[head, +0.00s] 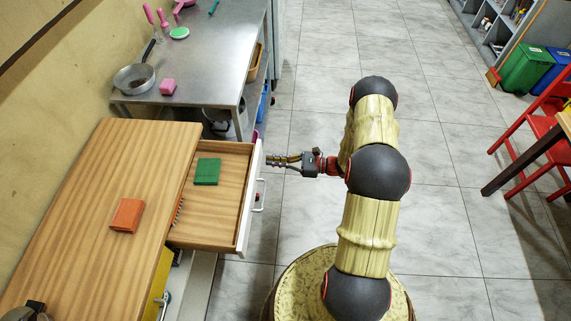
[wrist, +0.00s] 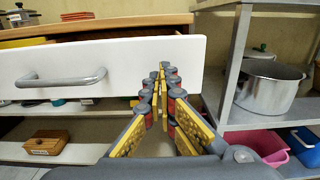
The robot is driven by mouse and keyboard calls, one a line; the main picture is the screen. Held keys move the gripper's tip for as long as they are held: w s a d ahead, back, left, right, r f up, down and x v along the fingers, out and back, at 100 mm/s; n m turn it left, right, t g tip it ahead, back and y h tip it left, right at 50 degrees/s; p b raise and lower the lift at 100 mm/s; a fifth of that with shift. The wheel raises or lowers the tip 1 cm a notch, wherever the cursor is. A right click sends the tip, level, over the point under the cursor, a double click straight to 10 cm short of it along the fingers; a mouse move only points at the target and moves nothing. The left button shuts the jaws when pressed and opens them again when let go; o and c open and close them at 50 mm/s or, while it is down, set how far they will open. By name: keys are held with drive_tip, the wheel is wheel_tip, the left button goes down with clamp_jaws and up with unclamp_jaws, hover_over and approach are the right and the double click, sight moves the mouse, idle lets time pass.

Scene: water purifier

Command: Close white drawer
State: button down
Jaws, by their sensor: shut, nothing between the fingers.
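The white drawer (head: 249,200) is pulled out from the wooden-topped cabinet (head: 125,190), with its inside showing in the head view. A green book-like item (head: 207,171) lies in it. In the wrist view the white drawer front (wrist: 110,68) fills the upper left, with its grey handle (wrist: 60,78) left of my fingers. My gripper (head: 272,160) is shut and empty, level with the drawer front near its far end. In the wrist view the fingertips (wrist: 163,72) point at the right part of the front; I cannot tell whether they touch it.
A metal table (head: 205,60) with a pan (head: 135,77) and a pink sponge (head: 168,87) stands beyond the cabinet. An orange item (head: 127,215) lies on the cabinet top. A red chair (head: 540,135) is at the far right. The tiled floor (head: 450,190) behind my arm is clear.

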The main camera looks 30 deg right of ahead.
sight(207, 159)
drive_tip(key=shift+x, duration=0.9)
drive_tip(key=b+x, duration=0.1)
drive_tip(key=x, duration=2.3)
drive_tip(key=shift+a, duration=0.1)
